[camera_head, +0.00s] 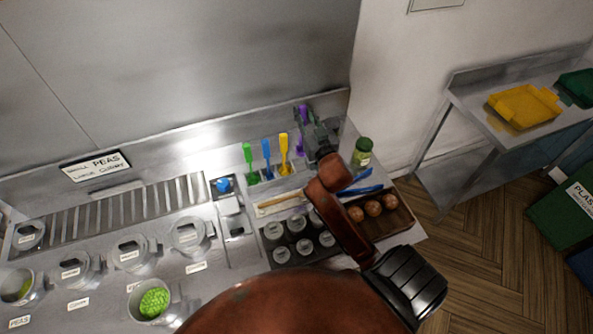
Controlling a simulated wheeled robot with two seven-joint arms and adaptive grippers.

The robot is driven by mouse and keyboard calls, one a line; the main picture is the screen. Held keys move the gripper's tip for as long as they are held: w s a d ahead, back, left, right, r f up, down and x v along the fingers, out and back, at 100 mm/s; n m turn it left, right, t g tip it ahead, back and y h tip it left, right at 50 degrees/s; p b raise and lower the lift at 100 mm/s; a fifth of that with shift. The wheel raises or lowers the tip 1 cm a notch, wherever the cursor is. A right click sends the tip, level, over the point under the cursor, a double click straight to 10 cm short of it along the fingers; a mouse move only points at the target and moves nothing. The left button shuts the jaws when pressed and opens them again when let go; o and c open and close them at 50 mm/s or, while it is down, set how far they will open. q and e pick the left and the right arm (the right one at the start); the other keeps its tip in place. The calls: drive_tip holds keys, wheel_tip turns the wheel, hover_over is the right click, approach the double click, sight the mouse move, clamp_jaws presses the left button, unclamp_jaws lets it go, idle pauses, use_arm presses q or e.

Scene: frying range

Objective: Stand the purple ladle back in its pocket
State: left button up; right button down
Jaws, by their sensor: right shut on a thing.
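The purple ladle (302,110) shows as small purple patches at the back of the steel counter, above and beside my right gripper (306,126). My right gripper is shut on it and hides most of it. The ladle looks roughly upright. Green (248,158), blue (267,152) and yellow (284,148) ladles stand in a row just left of it, over pockets of their own colours. The purple pocket is hidden behind my gripper and wrist, so I cannot tell whether the ladle is in it. My left gripper is out of view.
A green-lidded jar (362,153) stands close to the right of my right wrist. Blue-handled utensils (359,190) and a wooden tray (397,222) of brown round items lie under my forearm. Several labelled cups and a bowl of peas (153,303) fill the left.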

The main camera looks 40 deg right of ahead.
drive_tip(key=f, duration=0.4)
drive_tip(key=f+b, duration=0.1)
drive_tip(key=f, duration=0.1)
drive_tip(key=shift+w+f, duration=0.15)
drive_tip(key=shift+w, duration=0.1)
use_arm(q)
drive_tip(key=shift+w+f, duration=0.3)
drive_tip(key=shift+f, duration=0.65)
use_arm(e)
drive_tip(key=shift+f, duration=2.35)
drive_tip(key=c, duration=1.7)
unclamp_jaws()
drive_tip(key=shift+f, duration=0.1)
drive_tip(key=shift+c, duration=0.2)
use_arm(q)
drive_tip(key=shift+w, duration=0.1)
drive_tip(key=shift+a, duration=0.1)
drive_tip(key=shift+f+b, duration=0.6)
drive_tip(key=shift+b, duration=0.2)
use_arm(e)
drive_tip(key=v, duration=1.2)
